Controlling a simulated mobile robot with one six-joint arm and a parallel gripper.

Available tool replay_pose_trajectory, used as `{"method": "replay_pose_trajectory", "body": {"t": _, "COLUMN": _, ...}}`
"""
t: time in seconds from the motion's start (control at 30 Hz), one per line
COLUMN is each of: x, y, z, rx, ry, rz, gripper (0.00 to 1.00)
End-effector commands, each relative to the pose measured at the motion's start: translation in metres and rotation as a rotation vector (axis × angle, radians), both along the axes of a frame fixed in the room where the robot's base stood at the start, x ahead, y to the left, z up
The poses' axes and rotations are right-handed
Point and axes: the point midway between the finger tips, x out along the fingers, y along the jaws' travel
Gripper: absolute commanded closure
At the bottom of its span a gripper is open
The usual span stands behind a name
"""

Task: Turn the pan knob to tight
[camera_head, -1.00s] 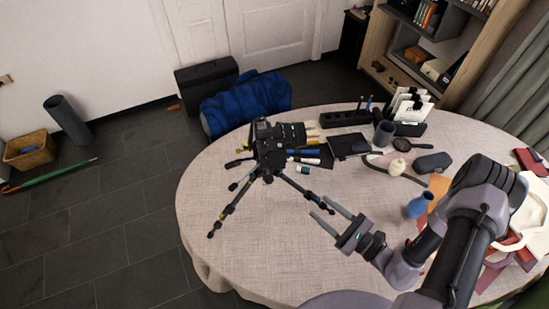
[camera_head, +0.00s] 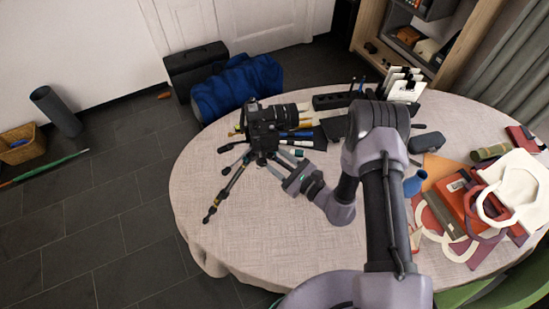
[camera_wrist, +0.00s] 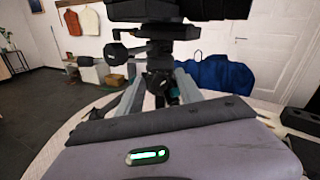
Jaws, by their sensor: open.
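A black camera (camera_head: 264,122) sits on top of a small tripod (camera_head: 232,187), which stands with spread legs on the round table. In the wrist view, the dark tripod head (camera_wrist: 155,48) is under the camera's underside (camera_wrist: 180,9). A dark round knob (camera_wrist: 160,83) shows on it between my fingers; it looks like the pan knob, but its marking cannot be read. Another dark knob or handle (camera_wrist: 118,51) sticks out to the left. My gripper (camera_head: 268,163) is open, its fingers reaching toward the tripod head. In the wrist view, its fingers (camera_wrist: 160,76) stand either side of the knob; contact cannot be told.
Pens and dark items lie just behind the tripod. The pale tablecloth (camera_head: 260,235) is bare in front. A blue bag (camera_head: 237,88) lies on the floor behind the table.

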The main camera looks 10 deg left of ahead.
Motion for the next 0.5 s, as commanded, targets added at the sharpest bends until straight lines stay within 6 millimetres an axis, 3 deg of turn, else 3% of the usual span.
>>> {"method": "replay_pose_trajectory", "body": {"t": 0.1, "x": -0.0001, "y": -0.0003, "z": 0.0, "rx": 0.0, "ry": 0.0, "rz": 0.0, "gripper": 0.57}}
{"method": "replay_pose_trajectory", "body": {"t": 0.33, "x": -0.0002, "y": -0.0006, "z": -0.0001, "rx": 0.0, "ry": 0.0, "rz": 0.0, "gripper": 1.0}}
{"method": "replay_pose_trajectory", "body": {"t": 0.5, "x": -0.0002, "y": -0.0006, "z": -0.0007, "rx": 0.016, "ry": 0.025, "rz": 0.0, "gripper": 1.0}}
